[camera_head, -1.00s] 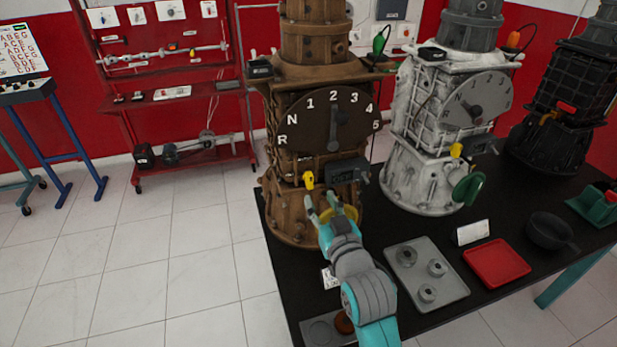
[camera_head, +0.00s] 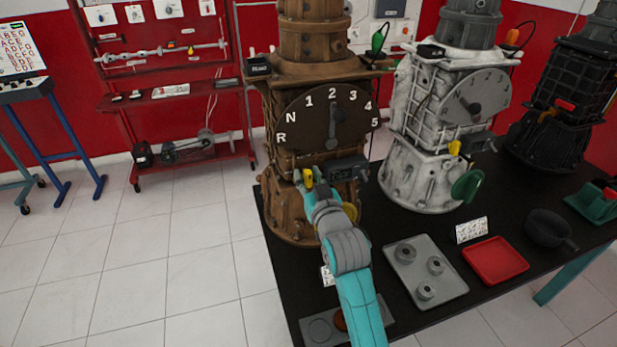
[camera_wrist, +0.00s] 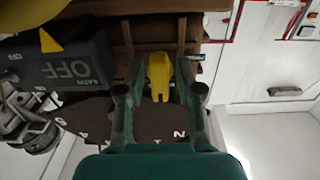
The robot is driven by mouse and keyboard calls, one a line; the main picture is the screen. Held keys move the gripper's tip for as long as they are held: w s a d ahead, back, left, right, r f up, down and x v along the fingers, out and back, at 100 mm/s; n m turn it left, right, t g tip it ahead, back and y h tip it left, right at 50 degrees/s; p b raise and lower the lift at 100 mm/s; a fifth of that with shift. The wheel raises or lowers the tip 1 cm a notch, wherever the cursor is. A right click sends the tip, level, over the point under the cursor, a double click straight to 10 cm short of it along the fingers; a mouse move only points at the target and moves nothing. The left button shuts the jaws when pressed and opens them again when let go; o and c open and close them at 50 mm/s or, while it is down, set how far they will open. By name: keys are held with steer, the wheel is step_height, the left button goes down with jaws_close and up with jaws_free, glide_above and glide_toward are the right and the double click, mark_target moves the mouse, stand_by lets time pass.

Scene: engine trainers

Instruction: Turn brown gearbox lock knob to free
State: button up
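The brown gearbox (camera_head: 285,195) stands upright on the black table. Its yellow lock knob (camera_head: 308,178) sits low on the front, left of a dark box. My gripper (camera_head: 309,184) reaches the knob from below and in front. In the wrist view, the knob (camera_wrist: 160,77) lies between the two fingers of my gripper (camera_wrist: 160,72). The fingers are open, one on each side, with a gap showing left of the knob. The box (camera_wrist: 65,65) beside it reads OFF. The dial (camera_head: 330,118) above has its pointer near 2.
A white gearbox (camera_head: 415,175) and a black gearbox (camera_head: 550,135) stand to the right. A grey tray (camera_head: 450,292) with round parts and a red tray (camera_head: 496,262) lie on the table (camera_head: 500,308).

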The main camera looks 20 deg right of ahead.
jaws_close()
steer(key=shift+n, duration=0.4)
steer(key=n, duration=0.2)
steer(key=shift+a+n, duration=0.1)
steer(key=shift+n, duration=0.3)
steer(key=n, duration=0.4)
steer(key=shift+n, duration=0.3)
steer(key=n, duration=0.5)
steer(key=shift+a+f, duration=0.1)
steer(key=shift+f, duration=0.05)
steer(key=n, duration=0.4)
steer(key=shift+f+n, duration=0.1)
steer(key=shift+n, duration=0.2)
